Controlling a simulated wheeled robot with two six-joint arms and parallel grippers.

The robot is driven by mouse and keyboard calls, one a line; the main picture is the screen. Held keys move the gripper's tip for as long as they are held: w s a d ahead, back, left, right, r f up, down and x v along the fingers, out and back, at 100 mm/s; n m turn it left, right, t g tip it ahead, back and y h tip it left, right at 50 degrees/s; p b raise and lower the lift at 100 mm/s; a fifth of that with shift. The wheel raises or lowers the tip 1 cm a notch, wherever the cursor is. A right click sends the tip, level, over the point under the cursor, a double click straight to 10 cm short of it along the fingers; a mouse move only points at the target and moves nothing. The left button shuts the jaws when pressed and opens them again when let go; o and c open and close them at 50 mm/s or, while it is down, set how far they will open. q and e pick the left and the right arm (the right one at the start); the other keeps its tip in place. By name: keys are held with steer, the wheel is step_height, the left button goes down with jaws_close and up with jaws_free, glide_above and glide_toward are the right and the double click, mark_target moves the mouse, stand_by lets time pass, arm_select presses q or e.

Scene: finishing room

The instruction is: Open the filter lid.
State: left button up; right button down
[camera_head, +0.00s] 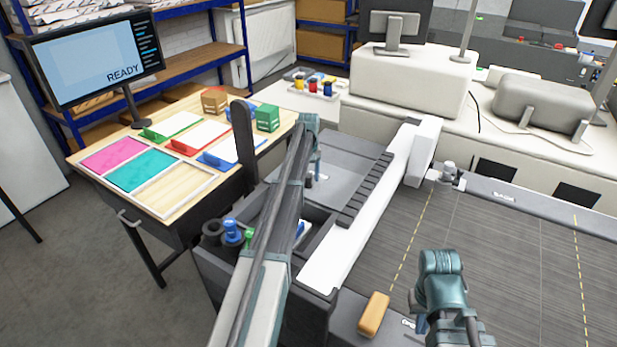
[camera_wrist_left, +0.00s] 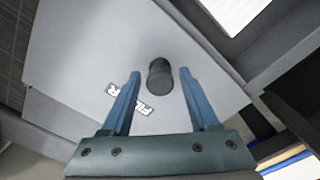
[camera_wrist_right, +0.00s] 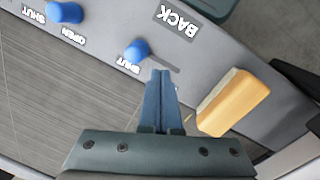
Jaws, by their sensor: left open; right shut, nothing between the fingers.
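The filter lid (camera_head: 345,178) is a flat grey plate, lying closed-looking behind my left arm in the head view. In the left wrist view the filter lid (camera_wrist_left: 95,60) carries a partly covered FILTER label. Its dark round knob (camera_wrist_left: 160,75) stands between the fingers of my open left gripper (camera_wrist_left: 158,76), with a gap on each side. The knob also shows in the head view (camera_head: 309,182), just below my left gripper (camera_head: 317,168). My right gripper (camera_wrist_right: 162,75) is shut and empty over the machine's front edge; its fingers show in the head view (camera_head: 421,322).
A yellow-orange block (camera_wrist_right: 233,102) lies on the front edge beside my right gripper. Blue knobs (camera_wrist_right: 137,50) marked OPEN and SHUT sit there too. A white beam (camera_head: 370,205) runs right of the lid. A wooden table (camera_head: 180,205) with trays stands left.

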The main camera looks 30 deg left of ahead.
arm_select(q)
steer(key=shift+r, duration=0.1)
arm_select(e)
steer(key=shift+r, duration=0.1)
arm_select(q)
step_height(320, 180, up, 14)
steer(key=p, duration=1.3)
steer(key=shift+p, duration=0.4)
arm_select(e)
step_height(320, 180, up, 14)
steer(key=shift+f, duration=0.2)
arm_select(q)
steer(key=shift+f, duration=0.25)
